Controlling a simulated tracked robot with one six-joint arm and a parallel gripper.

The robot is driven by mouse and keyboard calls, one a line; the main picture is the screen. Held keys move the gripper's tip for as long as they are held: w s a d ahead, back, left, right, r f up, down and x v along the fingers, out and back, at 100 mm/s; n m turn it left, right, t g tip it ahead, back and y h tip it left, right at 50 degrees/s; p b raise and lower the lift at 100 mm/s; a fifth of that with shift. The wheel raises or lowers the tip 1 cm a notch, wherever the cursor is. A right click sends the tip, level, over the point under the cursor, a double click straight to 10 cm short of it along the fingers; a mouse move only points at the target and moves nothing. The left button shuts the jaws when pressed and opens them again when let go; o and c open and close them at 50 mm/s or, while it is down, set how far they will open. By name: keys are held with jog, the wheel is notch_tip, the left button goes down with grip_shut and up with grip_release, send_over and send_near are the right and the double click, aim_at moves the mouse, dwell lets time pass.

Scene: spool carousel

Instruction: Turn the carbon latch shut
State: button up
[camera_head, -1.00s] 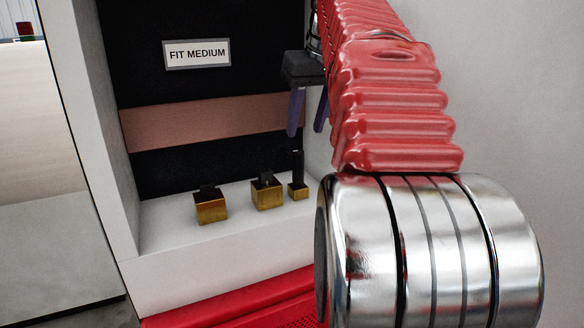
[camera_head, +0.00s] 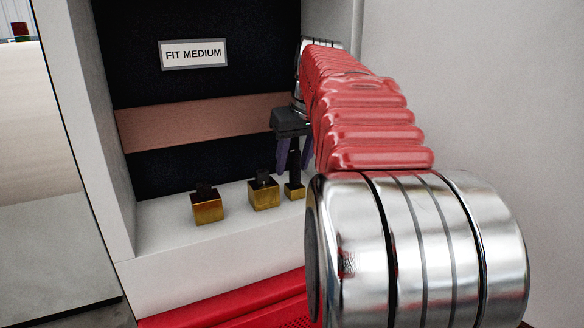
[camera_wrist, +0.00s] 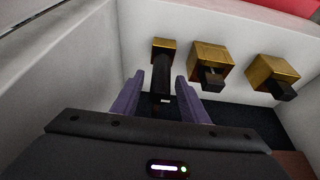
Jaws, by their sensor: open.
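A tall black post (camera_head: 294,158), likely the carbon latch's handle, stands upright on the rightmost small brass block (camera_head: 293,191) on a white ledge. No visible label names it. In the wrist view the post (camera_wrist: 161,72) rises from its brass block (camera_wrist: 164,45) towards my gripper. My gripper (camera_head: 293,172) is above this block, its purple fingers pointing down on either side of the post. In the wrist view my gripper (camera_wrist: 158,84) is open, with the post between its fingers and gaps showing on both sides.
Two larger brass blocks with short black tops, a middle one (camera_head: 264,195) and a left one (camera_head: 207,208), stand left of the post. A sign (camera_head: 194,54) reading FIT MEDIUM hangs on the dark back panel. White side walls enclose the ledge (camera_head: 165,235).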

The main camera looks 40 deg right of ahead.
jog(key=shift+x, duration=1.05)
jog(key=shift+c, duration=0.6)
grip_shut()
